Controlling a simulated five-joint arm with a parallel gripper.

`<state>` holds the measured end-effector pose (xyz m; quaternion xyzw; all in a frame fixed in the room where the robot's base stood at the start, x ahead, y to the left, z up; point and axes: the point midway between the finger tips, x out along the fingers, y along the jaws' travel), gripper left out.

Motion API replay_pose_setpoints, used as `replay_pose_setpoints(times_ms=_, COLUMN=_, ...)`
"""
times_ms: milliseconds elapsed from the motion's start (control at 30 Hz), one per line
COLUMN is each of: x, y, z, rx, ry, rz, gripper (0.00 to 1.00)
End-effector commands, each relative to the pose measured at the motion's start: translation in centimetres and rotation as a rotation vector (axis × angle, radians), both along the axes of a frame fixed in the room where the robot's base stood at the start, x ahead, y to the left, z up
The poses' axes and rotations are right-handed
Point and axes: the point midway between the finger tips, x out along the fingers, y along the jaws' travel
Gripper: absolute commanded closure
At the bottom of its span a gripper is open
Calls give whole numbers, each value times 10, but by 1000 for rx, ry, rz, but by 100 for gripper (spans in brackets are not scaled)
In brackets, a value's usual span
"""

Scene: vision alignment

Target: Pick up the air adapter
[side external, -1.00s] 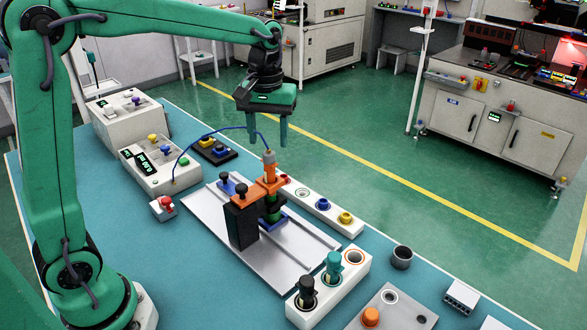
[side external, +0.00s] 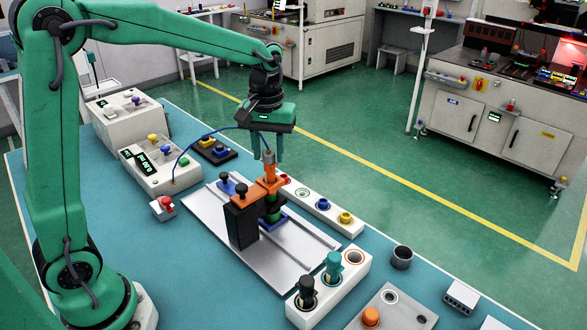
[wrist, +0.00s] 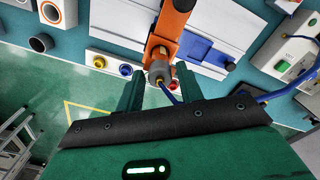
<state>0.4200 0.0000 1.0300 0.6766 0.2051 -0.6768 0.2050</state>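The air adapter appears to be the grey metal fitting (side external: 268,157) with a thin blue hose, standing upright on top of an orange holder (side external: 270,184). In the wrist view the grey fitting (wrist: 158,73) shows between my fingers, at the end of the orange part (wrist: 168,32). My gripper (side external: 267,154) points down from above, its two green fingers on either side of the fitting's top. In the wrist view my gripper (wrist: 160,75) is open, with gaps between each finger and the fitting. Exact finger height against it is hard to tell.
A black block (side external: 241,222) stands beside the holder on the silver plate (side external: 288,262). The blue hose (side external: 198,139) arcs left to a white control box (side external: 158,170). A white strip with coloured sockets (side external: 324,209) lies right of the holder. Holders with plugs (side external: 329,283) stand in front.

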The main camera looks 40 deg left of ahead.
Motion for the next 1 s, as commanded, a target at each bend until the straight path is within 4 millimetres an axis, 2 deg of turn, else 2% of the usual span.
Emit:
replay_pose_setpoints(times_ms=33, x=0, y=0, z=0, rx=0, ry=0, rz=0, gripper=73)
replay_pose_setpoints(times_ms=167, x=0, y=0, z=0, rx=0, ry=0, rz=0, gripper=98)
replay_pose_setpoints(times_ms=633, x=1, y=0, z=8, rx=0, ry=-2, rz=0, gripper=98)
replay_pose_setpoints(times_ms=767, x=1, y=0, z=20, rx=0, ry=-4, rz=0, gripper=98)
replay_pose_setpoints(times_ms=900, x=1, y=0, z=40, rx=0, ry=-5, rz=0, gripper=98)
replay_pose_setpoints(times_ms=1000, x=-7, y=-13, z=50, rx=0, ry=-2, rz=-4, gripper=98)
